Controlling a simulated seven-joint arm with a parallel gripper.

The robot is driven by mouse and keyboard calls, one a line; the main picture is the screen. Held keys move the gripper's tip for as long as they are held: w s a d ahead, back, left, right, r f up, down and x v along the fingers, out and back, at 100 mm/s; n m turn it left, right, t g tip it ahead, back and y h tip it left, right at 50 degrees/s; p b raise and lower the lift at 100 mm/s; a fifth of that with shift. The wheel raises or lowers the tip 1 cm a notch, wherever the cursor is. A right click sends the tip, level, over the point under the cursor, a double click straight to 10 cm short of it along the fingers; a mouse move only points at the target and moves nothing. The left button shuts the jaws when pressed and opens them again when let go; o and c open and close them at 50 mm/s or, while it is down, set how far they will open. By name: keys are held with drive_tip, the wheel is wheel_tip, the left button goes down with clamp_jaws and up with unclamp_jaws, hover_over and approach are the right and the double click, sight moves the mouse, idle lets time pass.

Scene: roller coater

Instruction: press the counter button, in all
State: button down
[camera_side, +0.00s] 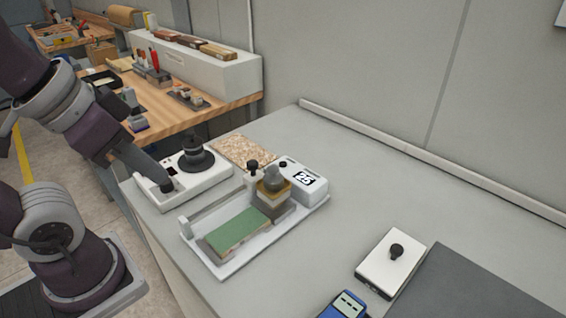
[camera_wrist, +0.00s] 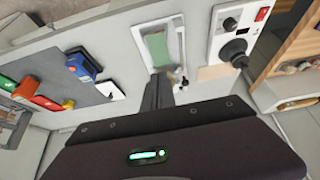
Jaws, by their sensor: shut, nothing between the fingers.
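The white counter box (camera_side: 303,178) shows 25 in the side view and stands at the far right end of the roller coater's white tray (camera_side: 228,268). A small dark button (camera_side: 283,164) sits on top of it. My gripper (camera_side: 168,187) is shut and empty, left of the tray, and overlaps the white dial unit in the picture. I cannot tell whether it touches that unit. In the wrist view my fingers (camera_wrist: 158,90) point towards the tray's counter end, which they partly hide.
The white dial unit (camera_side: 218,181) with a black knob stands left of the tray. A speckled board (camera_side: 245,152) lies behind. A white box with a black knob (camera_side: 390,265), a blue meter (camera_side: 345,305) and a dark mat (camera_side: 470,285) lie to the right. The bench between is clear.

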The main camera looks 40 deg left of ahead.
drive_tip(key=m+t+y, duration=0.1)
drive_tip(key=m+t, duration=0.3)
drive_tip(key=m, duration=0.4)
hover_over(283, 164)
wheel_tip(283, 164, down, 6)
drive_tip(key=shift+s+a+r, duration=0.1)
drive_tip(key=shift+s+r, duration=0.05)
drive_tip(key=shift+s, duration=0.2)
drive_tip(key=shift+f, duration=4.4)
drive_tip(key=shift+f, duration=0.45)
